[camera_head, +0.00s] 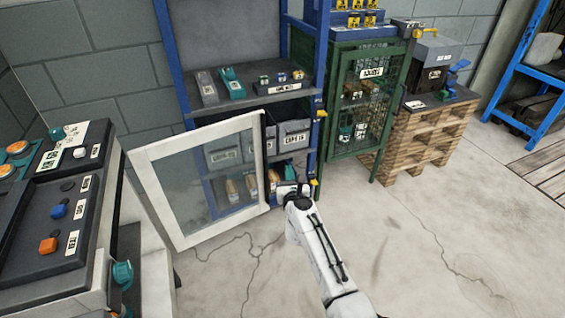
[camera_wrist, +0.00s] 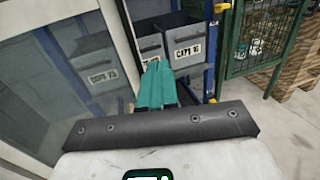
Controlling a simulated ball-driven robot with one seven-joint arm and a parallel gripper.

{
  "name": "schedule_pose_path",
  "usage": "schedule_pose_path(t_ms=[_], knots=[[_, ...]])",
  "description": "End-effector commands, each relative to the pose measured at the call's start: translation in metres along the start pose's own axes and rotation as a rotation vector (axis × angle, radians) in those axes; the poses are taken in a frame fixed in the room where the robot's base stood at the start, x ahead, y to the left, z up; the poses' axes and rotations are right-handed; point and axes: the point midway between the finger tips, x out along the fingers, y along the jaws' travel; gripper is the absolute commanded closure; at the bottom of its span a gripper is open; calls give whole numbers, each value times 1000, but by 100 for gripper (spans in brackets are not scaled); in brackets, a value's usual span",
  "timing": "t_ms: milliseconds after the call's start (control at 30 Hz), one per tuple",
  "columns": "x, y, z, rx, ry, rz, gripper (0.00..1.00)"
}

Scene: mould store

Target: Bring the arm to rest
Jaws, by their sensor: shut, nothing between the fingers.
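My gripper (camera_wrist: 156,72) shows in the wrist view as two teal fingers pressed together, with nothing between them. It points toward the grey bins on the shelving. In the head view, my white arm reaches up from the bottom edge, and its end (camera_head: 291,189) is just right of the open glazed door, in front of the lower shelves. The fingers are hard to make out in that view. The white-framed glazed door (camera_head: 156,196) stands swung out to the left; it also shows in the wrist view (camera_wrist: 130,45).
Blue shelving (camera_head: 323,95) holds grey bins (camera_head: 295,134). A green mesh cabinet (camera_head: 331,110) and a wooden pallet stack (camera_head: 420,140) stand to the right. A control panel (camera_head: 62,215) is at the left. The cracked concrete floor (camera_head: 440,235) is clear at the right.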

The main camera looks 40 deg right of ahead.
Motion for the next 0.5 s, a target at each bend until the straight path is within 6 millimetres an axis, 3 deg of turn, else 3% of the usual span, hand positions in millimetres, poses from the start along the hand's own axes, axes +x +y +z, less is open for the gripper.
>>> schedule_pose_path(t_ms=[200,500], knots=[[-29,-11,1,0,1,1,100],[-39,-15,0,1,-1,1,100]])
